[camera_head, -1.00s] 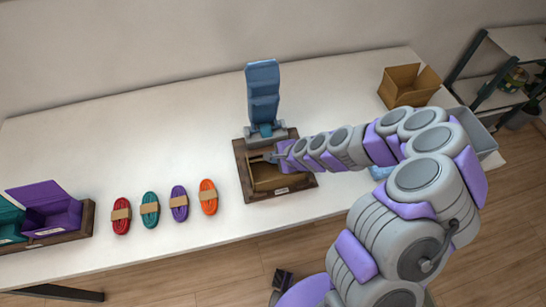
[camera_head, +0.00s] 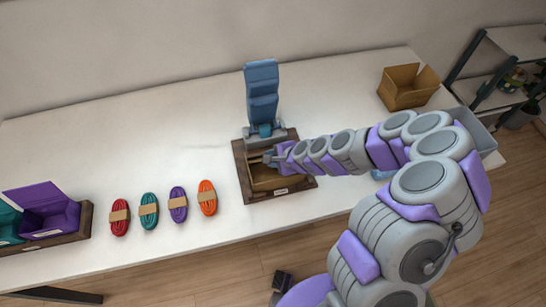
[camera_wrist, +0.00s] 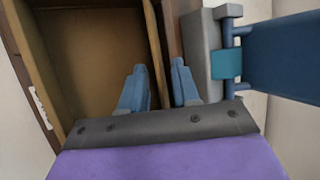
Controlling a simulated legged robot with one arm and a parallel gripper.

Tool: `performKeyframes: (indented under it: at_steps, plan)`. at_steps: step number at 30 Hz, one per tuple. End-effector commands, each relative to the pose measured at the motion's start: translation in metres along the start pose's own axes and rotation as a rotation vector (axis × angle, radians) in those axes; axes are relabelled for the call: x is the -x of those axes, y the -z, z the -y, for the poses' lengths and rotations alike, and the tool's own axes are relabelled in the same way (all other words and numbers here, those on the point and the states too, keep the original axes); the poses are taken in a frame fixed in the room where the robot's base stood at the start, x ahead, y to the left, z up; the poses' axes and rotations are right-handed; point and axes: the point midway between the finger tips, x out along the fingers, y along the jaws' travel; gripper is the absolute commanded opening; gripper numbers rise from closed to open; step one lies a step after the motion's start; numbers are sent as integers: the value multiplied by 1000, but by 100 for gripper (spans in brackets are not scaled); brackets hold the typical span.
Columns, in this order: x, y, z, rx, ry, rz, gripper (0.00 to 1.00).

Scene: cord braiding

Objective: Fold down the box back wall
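An open brown box (camera_head: 262,185) sits in a dark wooden tray (camera_head: 243,185) at the middle of the table. In the wrist view the box's inside (camera_wrist: 90,50) is bare. My gripper (camera_head: 269,158) is at the box's back edge. In the wrist view my gripper (camera_wrist: 159,72) has its two blue fingers apart, one on each side of the box back wall (camera_wrist: 154,45). The wall stands upright between them; I cannot tell whether either finger touches it. The lower part of the wall is hidden by my gripper.
A blue hinged stand (camera_head: 262,90) rises right behind the box, close to my gripper. Red (camera_head: 119,217), teal (camera_head: 149,210), purple (camera_head: 178,204) and orange (camera_head: 207,197) cord bundles lie to the left. A purple box (camera_head: 45,210) stands far left, an open cardboard box (camera_head: 408,92) back right.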

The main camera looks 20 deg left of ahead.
Motion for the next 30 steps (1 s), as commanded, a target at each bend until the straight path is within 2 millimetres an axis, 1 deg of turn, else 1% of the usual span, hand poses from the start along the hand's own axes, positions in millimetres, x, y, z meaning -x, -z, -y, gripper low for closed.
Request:
performKeyframes:
  at_steps: [5, 8, 17, 30]
  plan:
    - [6, 0, 1, -1, 1, 0, 31]
    - [16, 1, 2, -1, 3, -1, 31]
    - [66, 1, 1, -2, 1, -2, 31]
    - [150, 2, 2, -1, 4, -6, 31]
